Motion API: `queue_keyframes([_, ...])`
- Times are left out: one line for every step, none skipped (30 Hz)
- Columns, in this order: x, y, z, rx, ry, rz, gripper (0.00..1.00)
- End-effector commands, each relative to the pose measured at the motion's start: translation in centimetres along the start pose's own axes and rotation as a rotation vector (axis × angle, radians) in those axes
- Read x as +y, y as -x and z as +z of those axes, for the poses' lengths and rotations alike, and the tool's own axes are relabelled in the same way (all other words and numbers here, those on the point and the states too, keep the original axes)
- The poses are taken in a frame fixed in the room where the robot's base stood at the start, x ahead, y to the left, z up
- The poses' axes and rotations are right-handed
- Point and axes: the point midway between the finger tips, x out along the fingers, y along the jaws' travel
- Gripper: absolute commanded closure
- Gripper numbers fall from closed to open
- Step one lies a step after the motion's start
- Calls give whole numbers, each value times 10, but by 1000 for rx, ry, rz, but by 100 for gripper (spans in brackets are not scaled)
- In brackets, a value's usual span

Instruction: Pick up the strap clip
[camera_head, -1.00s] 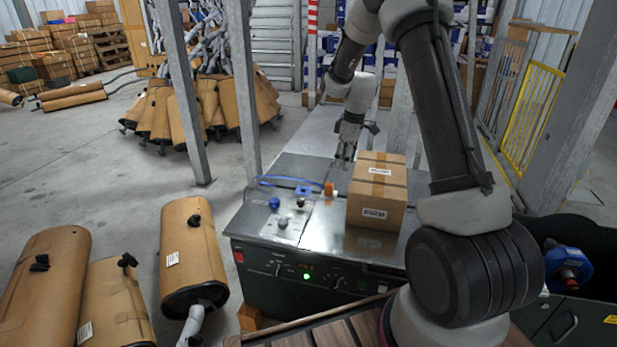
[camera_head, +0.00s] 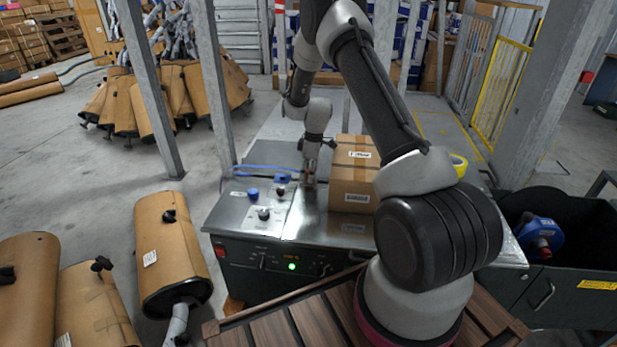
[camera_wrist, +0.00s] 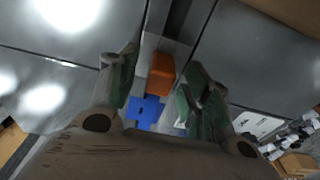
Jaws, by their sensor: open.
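My gripper (camera_head: 309,180) is low over the metal bench top, just left of the cardboard box. In the wrist view my gripper (camera_wrist: 161,62) is open, its green-padded fingers either side of an orange block (camera_wrist: 161,74). A blue piece (camera_wrist: 147,110) lies close by the block, nearer the gripper's palm. In the head view the blue piece (camera_head: 282,178) sits beside a blue strap (camera_head: 262,170); it may be the strap clip, but I cannot tell for sure. The orange block is hidden behind my gripper there. Nothing is visibly held.
The cardboard box (camera_head: 352,182) stands close to the gripper's right. A yellow tape roll (camera_head: 459,165) lies behind my arm.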

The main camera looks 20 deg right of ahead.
Motion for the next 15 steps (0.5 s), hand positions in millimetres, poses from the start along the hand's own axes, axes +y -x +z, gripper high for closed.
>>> queue_keyframes([0, 0, 0, 0, 0, 1, 52])
queue_keyframes([0, 0, 0, 0, 0, 0, 52])
queue_keyframes([0, 1, 0, 0, 0, 0, 54])
queue_keyframes([0, 1, 0, 0, 0, 0, 59])
queue_keyframes([0, 1, 0, 0, 0, 0, 65])
queue_keyframes([0, 1, 0, 0, 0, 0, 72])
queue_keyframes([0, 1, 0, 0, 0, 0, 77])
queue_keyframes([0, 1, 0, 0, 0, 0, 83])
queue_keyframes([0, 1, 0, 0, 0, 0, 90])
queue_keyframes([0, 1, 0, 0, 0, 0, 96])
queue_keyframes([0, 1, 0, 0, 0, 0, 98])
queue_keyframes([0, 1, 0, 0, 0, 0, 98])
queue_keyframes([0, 1, 0, 0, 0, 1, 98])
queue_keyframes([0, 1, 0, 0, 0, 1, 98])
queue_keyframes([0, 1, 0, 0, 0, 1, 98])
